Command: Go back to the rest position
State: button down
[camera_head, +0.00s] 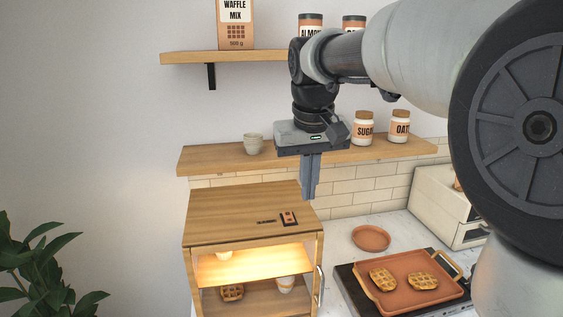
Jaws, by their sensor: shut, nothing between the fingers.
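My gripper (309,196) hangs at the end of my arm, fingers pointing down, near the middle of the view. Its fingers are shut together with nothing between them. It appears above the right part of the wooden cabinet (215,232) and in front of the lower shelf; the exact gap to the cabinet top cannot be told. My arm reaches in from the right and covers part of the shelves and wall.
The lit, open cabinet holds a waffle (232,292) and cups. A tray (382,303) with two waffles lies on the right, near an empty plate (371,238) and a cream appliance (432,211). Jars and a cup (252,144) stand on the lower shelf (210,161). A plant (40,265) is at left.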

jog(key=s+d+f+t, duration=0.1)
jog(key=s+d+f, duration=0.1)
jog(key=s, duration=0.5)
jog(key=s+d+f+m+t, duration=0.1)
jog(key=s+d+f, duration=0.1)
jog(key=s, duration=0.6)
jog(key=s+d+f+m, duration=0.1)
jog(key=s+d+f, duration=0.2)
jog(key=s, duration=0.4)
jog(key=shift+s+d+t, duration=0.15)
jog(key=shift+d+t, duration=0.25)
jog(key=shift+d, duration=0.2)
